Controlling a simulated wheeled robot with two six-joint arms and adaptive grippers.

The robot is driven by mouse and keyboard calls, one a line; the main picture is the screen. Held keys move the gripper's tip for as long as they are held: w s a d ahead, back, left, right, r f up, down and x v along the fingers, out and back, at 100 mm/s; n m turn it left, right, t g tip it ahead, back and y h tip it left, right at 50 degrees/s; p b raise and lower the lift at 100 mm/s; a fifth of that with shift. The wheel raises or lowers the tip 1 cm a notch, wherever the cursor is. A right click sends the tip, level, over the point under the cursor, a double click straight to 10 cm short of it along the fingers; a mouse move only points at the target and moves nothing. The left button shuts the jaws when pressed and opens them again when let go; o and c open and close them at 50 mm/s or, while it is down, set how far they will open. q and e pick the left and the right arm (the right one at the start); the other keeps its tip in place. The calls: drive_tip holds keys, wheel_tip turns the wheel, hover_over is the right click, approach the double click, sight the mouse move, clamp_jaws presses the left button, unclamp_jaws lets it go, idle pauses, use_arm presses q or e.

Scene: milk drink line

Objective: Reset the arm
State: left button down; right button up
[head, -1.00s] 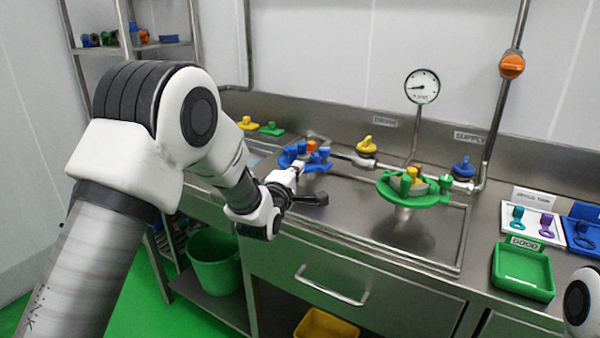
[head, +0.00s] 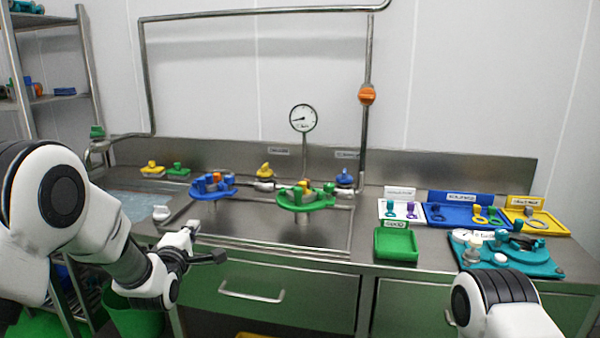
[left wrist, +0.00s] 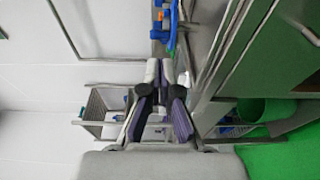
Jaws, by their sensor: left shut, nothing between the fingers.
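My left gripper (head: 207,245) is in front of the steel counter's front edge at the left and is shut with nothing in it. In the left wrist view its fingers (left wrist: 168,75) are together and empty. The blue round fixture (head: 212,187) on the counter lies beyond it, apart from it. My right arm shows only as a white and black link at the lower right of the head view; its gripper is out of view.
The steel counter (head: 270,218) holds a green fixture (head: 306,198), a green tray (head: 396,245), a blue tray (head: 465,215), a yellow tray (head: 548,226) and a teal fixture (head: 540,262). A metal shelf (head: 60,98) stands at the left. A green bin (head: 135,322) is below.

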use_arm(q)
wheel_tip(320, 180, down, 9)
drive_tip(key=g+p, duration=0.2)
drive_tip(key=s+f+m+g+p, duration=0.2)
drive_tip(key=s+f+g+p, duration=0.3)
drive_tip(key=s+f, duration=1.25)
drive_tip(key=s+f+m+g, duration=0.3)
drive_tip(key=s+m+g, duration=0.2)
drive_tip(key=s, duration=0.9)
drive_tip(key=s+f+m+g, duration=0.3)
drive_tip(key=s+m+g, duration=0.2)
drive_tip(key=s+m, duration=0.5)
drive_tip(key=s, duration=0.5)
drive_tip(key=shift+s+a+m+g, duration=0.15)
drive_tip(key=shift+s+m+g, duration=0.1)
drive_tip(key=shift+m+g, duration=0.15)
use_arm(e)
wheel_tip(320, 180, up, 8)
drive_tip(key=shift+w, duration=0.4)
use_arm(q)
drive_tip(key=shift+f, duration=0.1)
